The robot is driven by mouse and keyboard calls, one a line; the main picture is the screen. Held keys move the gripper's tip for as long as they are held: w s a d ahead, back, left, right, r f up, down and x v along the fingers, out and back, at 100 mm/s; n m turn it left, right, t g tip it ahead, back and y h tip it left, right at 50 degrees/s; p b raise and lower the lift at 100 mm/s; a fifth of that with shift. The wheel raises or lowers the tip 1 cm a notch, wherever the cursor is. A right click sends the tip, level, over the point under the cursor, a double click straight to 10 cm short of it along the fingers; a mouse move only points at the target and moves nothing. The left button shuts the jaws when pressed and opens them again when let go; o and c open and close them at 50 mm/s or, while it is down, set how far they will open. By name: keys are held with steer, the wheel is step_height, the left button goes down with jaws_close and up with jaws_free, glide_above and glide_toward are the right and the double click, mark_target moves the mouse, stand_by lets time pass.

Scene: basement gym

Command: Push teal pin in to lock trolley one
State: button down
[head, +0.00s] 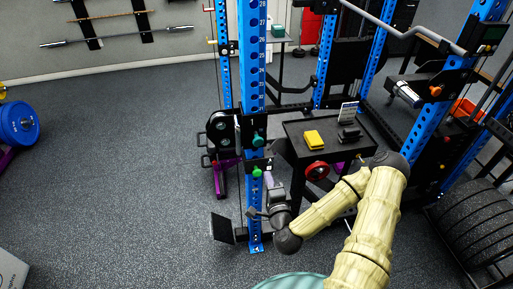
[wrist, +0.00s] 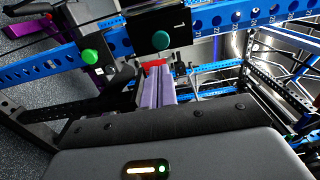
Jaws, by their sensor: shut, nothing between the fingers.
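The teal pin (head: 258,140) has a round knob and sits on a black block on the blue upright. In the wrist view the teal pin (wrist: 162,40) is just beyond my fingertips, with a small gap appearing between them. I cannot tell how far in it sits. A green pin (head: 257,172) is lower on the same upright; it shows to the left in the wrist view (wrist: 90,56). My gripper (head: 269,178) is shut and empty, its lavender fingers (wrist: 156,80) side by side and pointing toward the upright.
The blue upright (head: 254,65) stands close to my gripper. A black table (head: 293,130) with a yellow item (head: 314,140) is right behind it, with a red round knob (head: 317,171) below. The floor (head: 110,190) at left is mostly clear.

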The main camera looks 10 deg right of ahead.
stand_by(0.3)
glide_toward(259, 143)
steer(key=w, duration=0.5)
steer(key=shift+w+a+r, duration=0.1)
steer(key=shift+w+a, duration=0.2)
steer(key=shift+w, duration=0.05)
steer(key=shift+w+d, duration=0.5)
steer(key=shift+w, duration=0.1)
steer(key=shift+s+a, duration=0.1)
steer(key=shift+a, duration=0.1)
